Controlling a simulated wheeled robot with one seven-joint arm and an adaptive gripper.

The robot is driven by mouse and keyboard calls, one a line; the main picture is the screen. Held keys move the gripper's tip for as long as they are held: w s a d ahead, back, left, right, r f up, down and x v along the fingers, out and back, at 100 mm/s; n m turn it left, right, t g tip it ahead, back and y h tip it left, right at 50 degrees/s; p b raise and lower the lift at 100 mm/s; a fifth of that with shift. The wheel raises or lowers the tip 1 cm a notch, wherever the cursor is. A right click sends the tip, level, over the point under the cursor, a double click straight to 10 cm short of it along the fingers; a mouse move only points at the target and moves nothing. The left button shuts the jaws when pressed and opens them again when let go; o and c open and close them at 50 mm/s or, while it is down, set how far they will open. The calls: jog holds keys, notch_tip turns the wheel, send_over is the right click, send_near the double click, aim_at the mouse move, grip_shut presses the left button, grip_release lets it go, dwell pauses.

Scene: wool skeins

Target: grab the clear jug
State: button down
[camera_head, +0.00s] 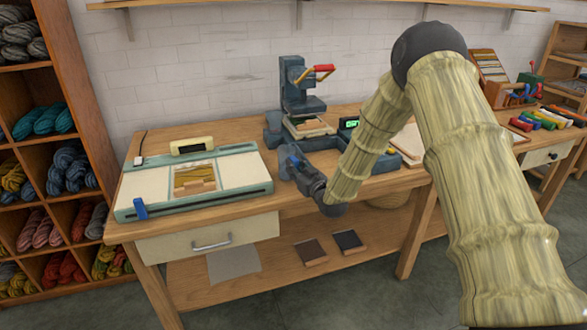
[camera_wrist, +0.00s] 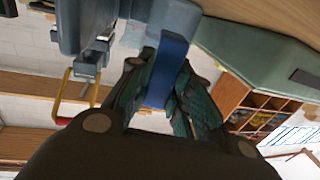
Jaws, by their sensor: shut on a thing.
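My gripper (camera_head: 297,166) is at the front of the bench, right of the pale flat board device. In the wrist view, my gripper (camera_wrist: 163,74) has its dark green fingers shut on a blue upright tab (camera_wrist: 166,62). The tab appears to join a grey-blue body (camera_wrist: 178,16) beside it. My fingers hide part of the tab.
The wooden bench (camera_head: 236,207) carries the flat board device (camera_head: 150,185) at left. A grey-blue press (camera_head: 299,92) with a red-tipped lever stands at the back. A shelf of wool skeins (camera_head: 75,122) is at left. Several coloured rolls (camera_head: 548,120) lie at right.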

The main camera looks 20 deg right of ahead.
aim_at(291, 155)
jog(key=shift+r, duration=1.65)
jog(key=r+b+v, duration=0.1)
jog(key=b+v, duration=0.1)
jog(key=v, duration=1.3)
jog(key=shift+s+a+r, duration=0.3)
jog(key=shift+s+a, duration=0.05)
jog(key=shift+s, duration=0.1)
jog(key=shift+s, duration=0.1)
dwell(0.4)
